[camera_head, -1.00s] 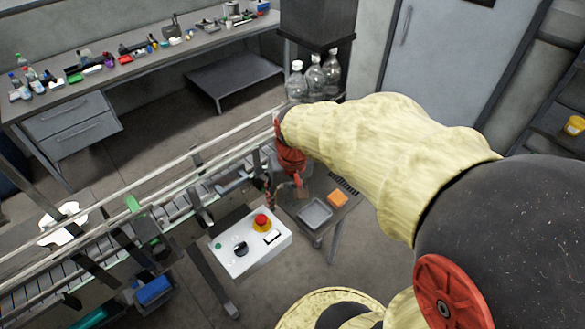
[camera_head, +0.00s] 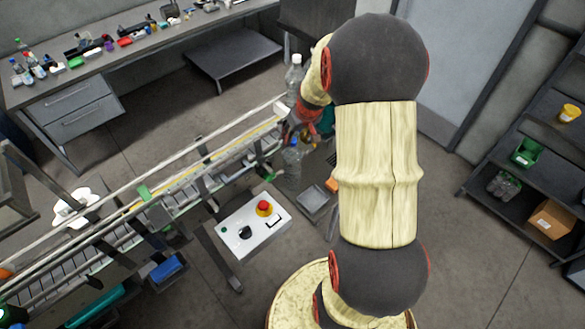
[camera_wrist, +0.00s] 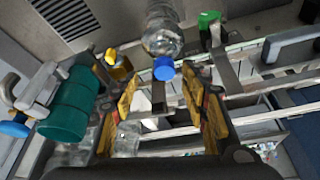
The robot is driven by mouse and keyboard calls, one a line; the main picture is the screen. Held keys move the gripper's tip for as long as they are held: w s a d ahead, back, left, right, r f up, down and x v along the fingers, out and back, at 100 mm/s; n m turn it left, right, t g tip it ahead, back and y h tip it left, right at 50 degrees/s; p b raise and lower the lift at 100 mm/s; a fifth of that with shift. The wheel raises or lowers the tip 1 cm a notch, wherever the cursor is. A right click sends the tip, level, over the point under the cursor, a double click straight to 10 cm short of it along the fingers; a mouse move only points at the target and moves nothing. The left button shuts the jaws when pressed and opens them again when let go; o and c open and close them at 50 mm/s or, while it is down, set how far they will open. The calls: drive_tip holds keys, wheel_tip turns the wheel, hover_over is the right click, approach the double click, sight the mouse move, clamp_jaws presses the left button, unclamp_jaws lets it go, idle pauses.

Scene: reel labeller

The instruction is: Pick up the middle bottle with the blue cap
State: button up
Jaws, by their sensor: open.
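A clear bottle (camera_wrist: 160,38) with a blue cap (camera_wrist: 163,68) is at the upper middle of the wrist view, its cap facing my gripper. My gripper (camera_wrist: 160,88) is open and empty, with its two yellow-and-black fingers spread and the cap just beyond and between their tips. I cannot tell whether anything touches. In the head view a clear bottle with a blue top (camera_head: 292,165) stands by the right end of the conveyor, just below my wrist. The gripper's fingers are mostly hidden there.
The conveyor with its rails (camera_head: 150,205) runs beside a white control box (camera_head: 248,226) with a red button. A small grey tray (camera_head: 314,200) sits nearby. A clear bottle (camera_head: 294,74) stands behind my wrist. A green cylinder (camera_wrist: 72,105) is left of my fingers.

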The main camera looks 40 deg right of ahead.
drive_tip(key=shift+w+a+f, duration=0.1)
drive_tip(key=shift+w+f, duration=0.05)
drive_tip(key=shift+f, duration=0.25)
drive_tip(key=x, duration=0.2)
drive_tip(key=p+x, duration=0.1)
drive_tip(key=x, duration=0.1)
drive_tip(key=shift+w+a+f, duration=0.1)
drive_tip(key=shift+w+a, duration=0.05)
drive_tip(key=c, duration=0.3)
drive_tip(key=c, duration=0.8)
clamp_jaws()
